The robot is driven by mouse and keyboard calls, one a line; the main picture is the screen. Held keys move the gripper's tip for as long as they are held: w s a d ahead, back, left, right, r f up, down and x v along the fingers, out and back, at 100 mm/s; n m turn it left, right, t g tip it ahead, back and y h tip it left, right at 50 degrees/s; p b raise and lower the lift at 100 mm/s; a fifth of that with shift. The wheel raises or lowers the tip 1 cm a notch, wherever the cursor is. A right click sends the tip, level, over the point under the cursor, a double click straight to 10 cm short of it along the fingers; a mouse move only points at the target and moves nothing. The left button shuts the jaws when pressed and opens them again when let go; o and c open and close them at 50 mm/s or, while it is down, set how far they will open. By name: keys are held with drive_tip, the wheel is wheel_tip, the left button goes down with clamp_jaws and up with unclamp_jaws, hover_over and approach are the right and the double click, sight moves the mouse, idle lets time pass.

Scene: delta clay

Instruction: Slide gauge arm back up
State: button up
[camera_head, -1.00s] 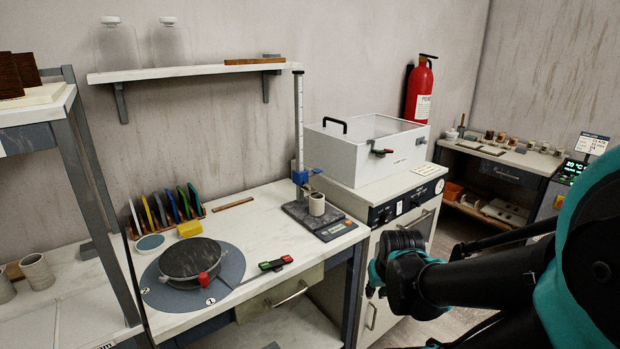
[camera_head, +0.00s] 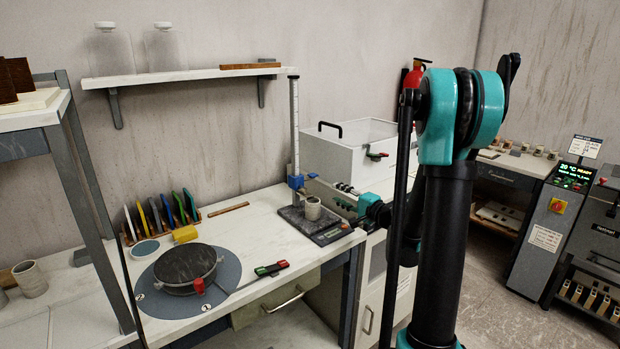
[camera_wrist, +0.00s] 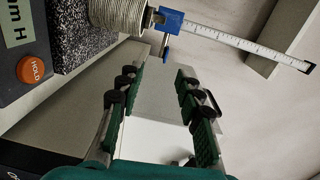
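The height gauge is an upright white ruled post (camera_head: 295,130) behind the scale, with a blue slider arm (camera_head: 296,182) low on it. A small grey ribbed cup (camera_head: 313,208) stands on the dark granite plate (camera_head: 291,216) beside the post. My gripper (camera_head: 342,197) is to the right of the post, near slider height and apart from it. In the wrist view my gripper (camera_wrist: 158,78) is open with nothing between its fingers. There the blue slider (camera_wrist: 172,20) lies beyond the fingertips, beside the cup (camera_wrist: 118,12), and the ruled post (camera_wrist: 240,42) runs right.
A white lidded box (camera_head: 345,155) stands close behind my gripper. A scale display with an orange HOLD button (camera_wrist: 33,69) is near in the wrist view. A wall shelf (camera_head: 185,76) is above left.

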sight(310, 176)
drive_tip(key=shift+m+t, duration=0.3)
drive_tip(key=x, duration=1.7)
drive_tip(key=shift+w+d+r, duration=0.15)
drive_tip(key=shift+w, duration=0.2)
drive_tip(key=shift+c, duration=0.4)
clamp_jaws()
